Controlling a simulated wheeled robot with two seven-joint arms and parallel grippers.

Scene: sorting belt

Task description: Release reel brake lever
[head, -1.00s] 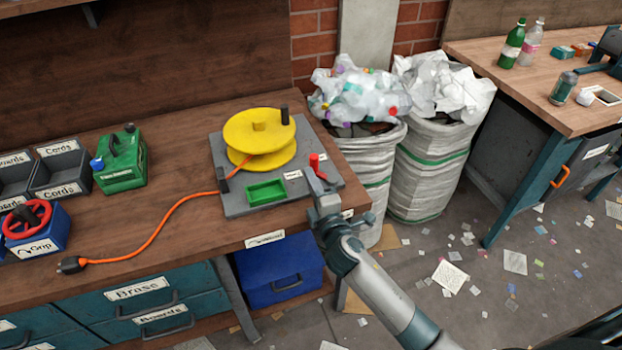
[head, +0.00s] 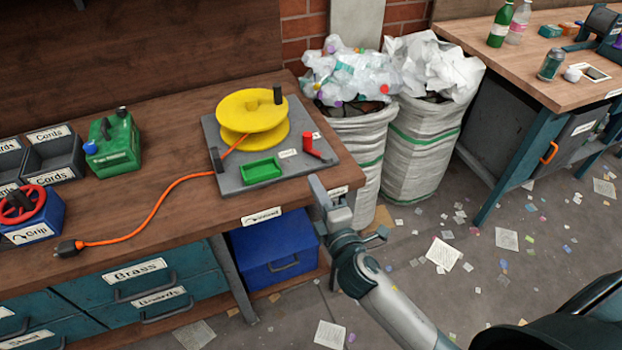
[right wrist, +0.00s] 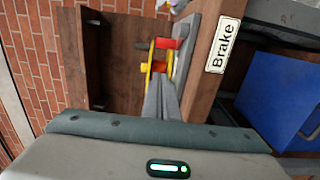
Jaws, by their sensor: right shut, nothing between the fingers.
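The yellow reel (head: 250,112) with a black crank knob stands on a grey base plate (head: 225,180) on the bench. The red brake lever (head: 316,148) sits at the plate's right side, its raised end towards the back left. A small white label lies beside it. My right gripper (head: 317,188) is shut and empty, in front of the bench edge and apart from the lever. In the right wrist view its fingers (right wrist: 163,100) point towards the yellow and red parts, beside a "Brake" label (right wrist: 223,45). My left gripper is out of view.
A green tray (head: 261,170) sits on the plate. An orange cord (head: 140,232) runs left across the bench to a black plug. A green can (head: 112,145) and a blue box with a red wheel (head: 35,220) stand left. Filled sacks (head: 352,150) stand right of the bench.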

